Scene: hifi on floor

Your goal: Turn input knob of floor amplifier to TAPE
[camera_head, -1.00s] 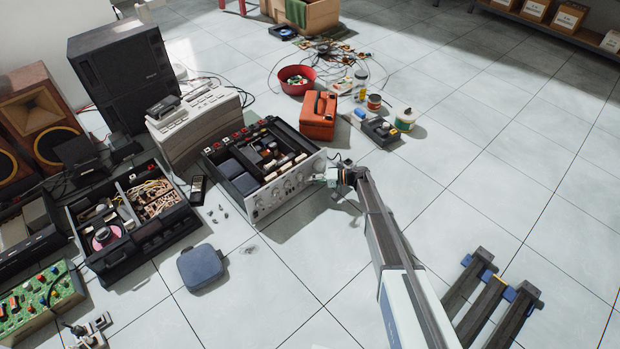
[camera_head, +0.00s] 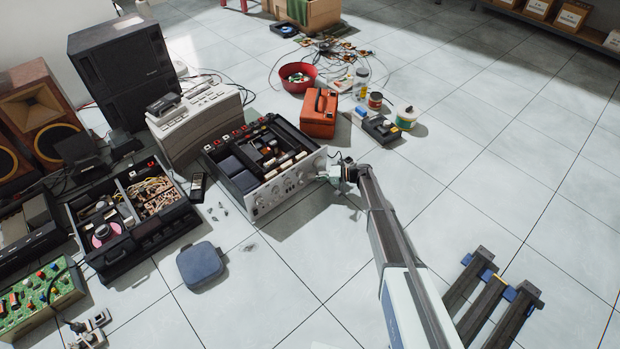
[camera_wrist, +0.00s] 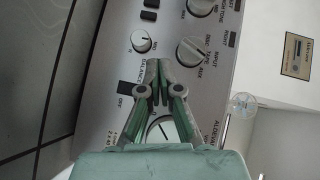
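The floor amplifier (camera_head: 290,186) sits with its top open and its silver front panel facing the lower right in the head view. The input knob (camera_wrist: 192,51) is a round silver knob beside the printed words INPUT, DISC, TAPE and AUX in the wrist view. I cannot clearly read where it points. My gripper (camera_wrist: 158,67) has pale green fingers with their tips drawn together, empty, in front of the panel. The tips appear between the input knob and the smaller balance knob (camera_wrist: 142,41), apart from both. In the head view my gripper (camera_head: 326,177) is at the panel's right end.
The volume knob (camera_wrist: 160,129) shows behind my fingers. An orange toolbox (camera_head: 319,113) stands behind the amplifier, and a black open chassis (camera_head: 140,228) lies to its left. A blue-grey case (camera_head: 202,266) lies in front. The floor to the right is mostly clear.

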